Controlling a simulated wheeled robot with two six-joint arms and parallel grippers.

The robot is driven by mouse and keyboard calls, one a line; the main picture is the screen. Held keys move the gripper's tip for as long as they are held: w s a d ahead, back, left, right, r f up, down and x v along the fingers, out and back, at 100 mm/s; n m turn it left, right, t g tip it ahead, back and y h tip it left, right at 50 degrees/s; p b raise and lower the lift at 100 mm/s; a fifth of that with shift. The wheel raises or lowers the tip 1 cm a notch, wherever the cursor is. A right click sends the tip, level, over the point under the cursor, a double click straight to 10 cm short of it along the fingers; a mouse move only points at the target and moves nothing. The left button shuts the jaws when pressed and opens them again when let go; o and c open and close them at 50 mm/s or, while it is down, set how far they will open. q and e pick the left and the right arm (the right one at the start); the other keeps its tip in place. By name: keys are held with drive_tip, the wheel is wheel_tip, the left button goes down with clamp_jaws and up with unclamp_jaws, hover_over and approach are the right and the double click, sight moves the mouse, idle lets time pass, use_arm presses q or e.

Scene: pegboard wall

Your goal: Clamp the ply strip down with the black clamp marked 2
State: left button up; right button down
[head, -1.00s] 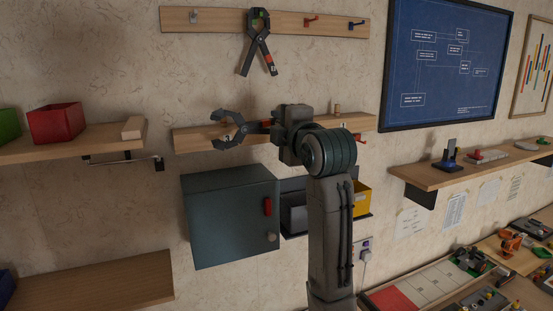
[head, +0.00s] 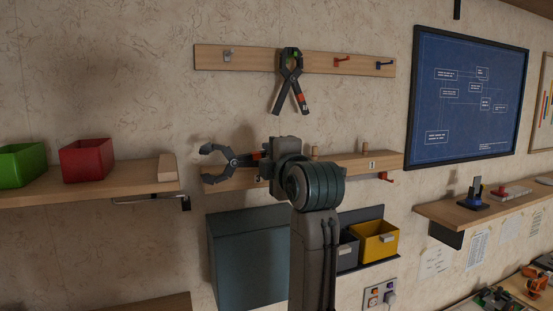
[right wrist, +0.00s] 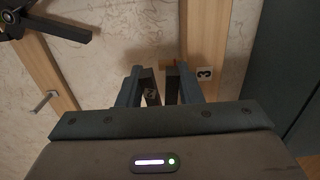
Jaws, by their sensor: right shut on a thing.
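My right gripper (head: 264,161) is shut on a dark clamp (head: 231,161) with an orange patch. The clamp's curved jaws point left, toward the left shelf, and are spread apart. A pale wooden strip (head: 167,168), likely the ply strip, lies on the right end of the left shelf (head: 100,187), a short way left of the jaws in the picture. My left gripper is out of view.
Another black clamp (head: 290,82) hangs on the upper rail (head: 258,63). The lower rail (head: 340,165) with pegs is behind my arm. Red (head: 86,160) and green (head: 22,166) bins stand on the left shelf. A blue-grey cabinet (head: 250,260) is below.

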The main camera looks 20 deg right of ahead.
sight(252, 160)
drive_tip(key=shift+a, duration=0.35)
drive_tip(key=shift+w+a+f, duration=0.1)
drive_tip(key=shift+a, duration=1.55)
drive_tip(key=shift+a+b, duration=0.5)
drive_tip(key=shift+a, duration=0.65)
drive_tip(key=c, duration=1.3)
unclamp_jaws()
drive_tip(key=shift+o, duration=0.7)
